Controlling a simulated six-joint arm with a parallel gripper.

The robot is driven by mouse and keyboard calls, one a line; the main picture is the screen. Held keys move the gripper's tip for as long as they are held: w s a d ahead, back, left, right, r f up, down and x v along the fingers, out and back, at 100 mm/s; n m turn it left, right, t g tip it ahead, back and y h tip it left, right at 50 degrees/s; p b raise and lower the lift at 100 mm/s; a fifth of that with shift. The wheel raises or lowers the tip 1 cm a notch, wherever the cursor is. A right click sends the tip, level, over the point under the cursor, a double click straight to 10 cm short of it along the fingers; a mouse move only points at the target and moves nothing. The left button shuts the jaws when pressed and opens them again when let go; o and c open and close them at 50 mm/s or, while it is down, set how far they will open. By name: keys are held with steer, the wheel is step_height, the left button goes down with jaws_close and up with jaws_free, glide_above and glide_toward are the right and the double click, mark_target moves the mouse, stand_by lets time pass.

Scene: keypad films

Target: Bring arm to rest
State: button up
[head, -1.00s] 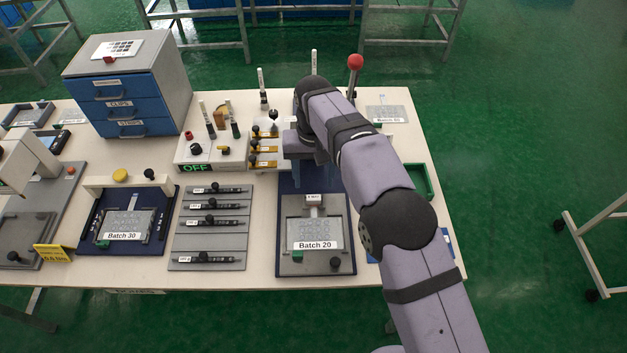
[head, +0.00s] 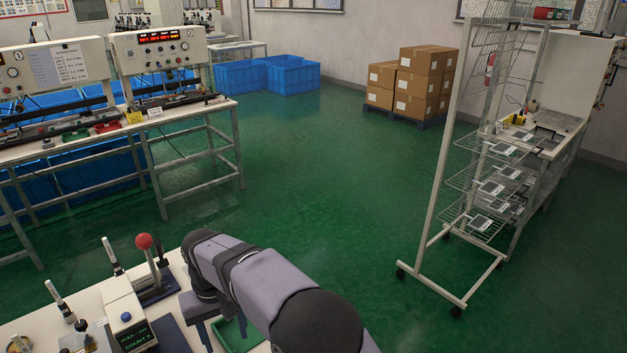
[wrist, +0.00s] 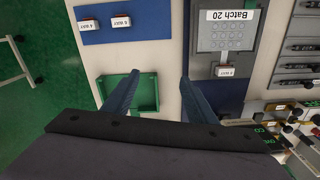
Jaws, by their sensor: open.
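My gripper (wrist: 158,78) is open in the wrist view, its two blue fingers apart with nothing between them. It points down over the worktable, with a small green tray (wrist: 147,92) below and between the fingers. In the head view my arm reaches in from the bottom, and my gripper (head: 205,325) hangs at the table's right part, partly cut off by the frame's lower edge. The green tray (head: 237,335) shows partly behind the arm there.
In the wrist view, the Batch 20 keypad film (wrist: 226,35) lies in its fixture right of the fingers, and a blue board (wrist: 130,22) holds two labelled blocks. In the head view, a red-knobbed lever (head: 144,242) and a counter box (head: 127,318) stand left of my arm. A wire rack (head: 470,190) stands right.

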steer(key=w+d+r+m, duration=0.2)
steer(key=d, duration=1.3)
steer(key=s+d+f+m, duration=0.1)
steer(key=s+d+m, duration=0.1)
steer(key=s+d, duration=0.6)
steer(key=s+d+f+m, duration=0.2)
steer(key=s+d, duration=0.6)
steer(key=d, duration=0.7)
steer(key=shift+s+m, duration=0.15)
steer(key=shift+m, duration=0.15)
